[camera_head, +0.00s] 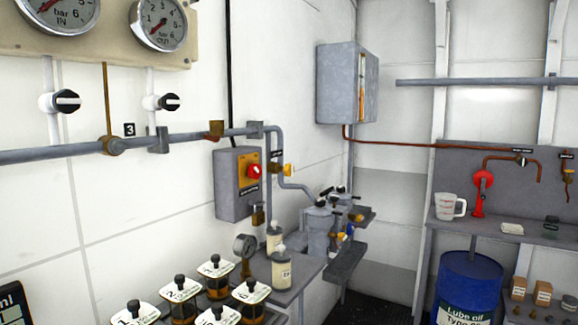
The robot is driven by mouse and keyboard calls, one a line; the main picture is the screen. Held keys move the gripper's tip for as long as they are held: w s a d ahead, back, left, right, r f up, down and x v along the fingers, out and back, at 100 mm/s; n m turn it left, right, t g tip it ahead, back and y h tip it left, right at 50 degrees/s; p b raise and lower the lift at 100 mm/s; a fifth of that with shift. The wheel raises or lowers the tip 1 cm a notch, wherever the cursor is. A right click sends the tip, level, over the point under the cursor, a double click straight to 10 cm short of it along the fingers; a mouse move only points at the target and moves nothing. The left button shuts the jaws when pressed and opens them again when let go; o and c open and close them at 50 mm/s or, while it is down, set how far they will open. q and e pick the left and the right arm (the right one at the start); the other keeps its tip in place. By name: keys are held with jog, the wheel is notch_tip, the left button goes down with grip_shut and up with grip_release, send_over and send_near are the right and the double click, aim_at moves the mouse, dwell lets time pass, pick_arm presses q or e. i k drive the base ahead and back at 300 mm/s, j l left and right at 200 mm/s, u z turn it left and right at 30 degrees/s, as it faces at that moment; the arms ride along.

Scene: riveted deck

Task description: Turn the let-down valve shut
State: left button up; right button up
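No label that I can read names the let-down valve, so I cannot tell which valve it is. Two black-knobbed valves, a left one (66,101) and a right one (168,102), sit on white pipes below the gauges. A small valve with a yellow-orange part (287,170) is beside the grey pipe right of the switch box. A valve (522,161) sits on the copper line at the far right, under a tag too small to read. Black handles (340,190) top the grey filter housings (320,228). Neither of my grippers is in view.
Two bar gauges (160,24) hang upper left. A grey switch box (232,190) with a red knob and padlock is on the wall. Labelled sample jars (182,298) stand at the front. A blue drum (468,285) stands below the right bench, which holds a jug (449,207).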

aim_at(288, 170)
jog(key=i+l+u, duration=0.1)
jog(key=i+l, duration=0.15)
jog(key=i+l+u, duration=0.1)
jog(key=l, duration=0.35)
jog(key=i+l+u, duration=0.1)
jog(key=i+l, duration=0.25)
jog(key=i+l+u, duration=0.1)
jog(key=l, duration=0.3)
jog(key=i+l+u, duration=0.1)
jog(key=i+l, duration=0.15)
jog(key=l, duration=0.15)
jog(key=i+l+u, duration=0.1)
jog(key=l, duration=0.3)
jog(key=i, duration=0.1)
